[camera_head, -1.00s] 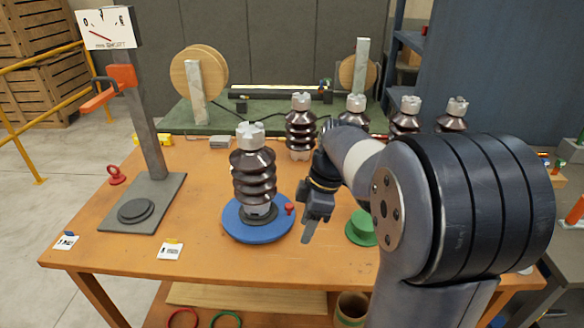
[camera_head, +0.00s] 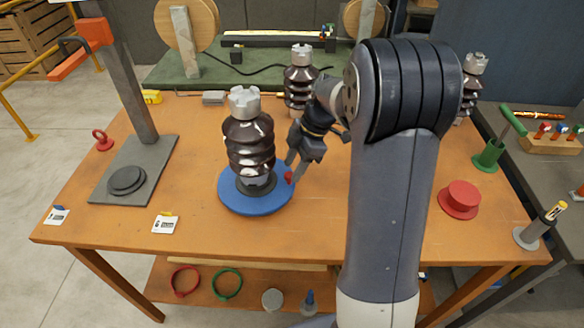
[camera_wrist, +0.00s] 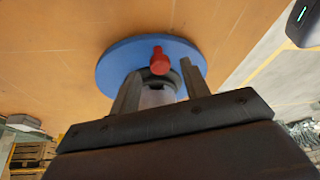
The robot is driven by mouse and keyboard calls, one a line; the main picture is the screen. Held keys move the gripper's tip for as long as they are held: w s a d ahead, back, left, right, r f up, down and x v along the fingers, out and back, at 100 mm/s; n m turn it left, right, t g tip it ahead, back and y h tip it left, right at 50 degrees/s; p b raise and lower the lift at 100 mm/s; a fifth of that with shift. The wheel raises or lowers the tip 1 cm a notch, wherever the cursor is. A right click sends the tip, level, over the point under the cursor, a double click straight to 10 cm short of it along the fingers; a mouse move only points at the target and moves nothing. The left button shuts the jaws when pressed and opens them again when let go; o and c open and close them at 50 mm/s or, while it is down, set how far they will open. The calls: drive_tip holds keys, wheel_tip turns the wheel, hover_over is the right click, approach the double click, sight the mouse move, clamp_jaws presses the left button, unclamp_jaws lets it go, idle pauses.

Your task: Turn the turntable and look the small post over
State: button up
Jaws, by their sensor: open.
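The small post (camera_head: 249,145), brown and ribbed with pale metal ends, stands upright on the blue turntable (camera_head: 232,201). The turntable's red knob (camera_head: 288,177) is at its right edge. My gripper (camera_head: 294,172) is at that edge, right of the post, its fingers pointing down by the knob. In the wrist view my gripper (camera_wrist: 160,80) is open, with two fingers apart. The red knob (camera_wrist: 158,62) shows just beyond and between the fingertips on the turntable (camera_wrist: 112,65). Whether a finger touches it, I cannot tell. Most of the post is hidden there.
Another ribbed post (camera_head: 300,80) stands behind, and one (camera_head: 472,85) at the far right. A grey stand (camera_head: 135,175) is on the left. A red flanged piece (camera_head: 460,197) is on the right. The orange table is clear in front of the turntable.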

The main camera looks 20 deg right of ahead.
drive_tip(key=shift+x, duration=0.9)
drive_tip(key=shift+c, duration=0.2)
clamp_jaws()
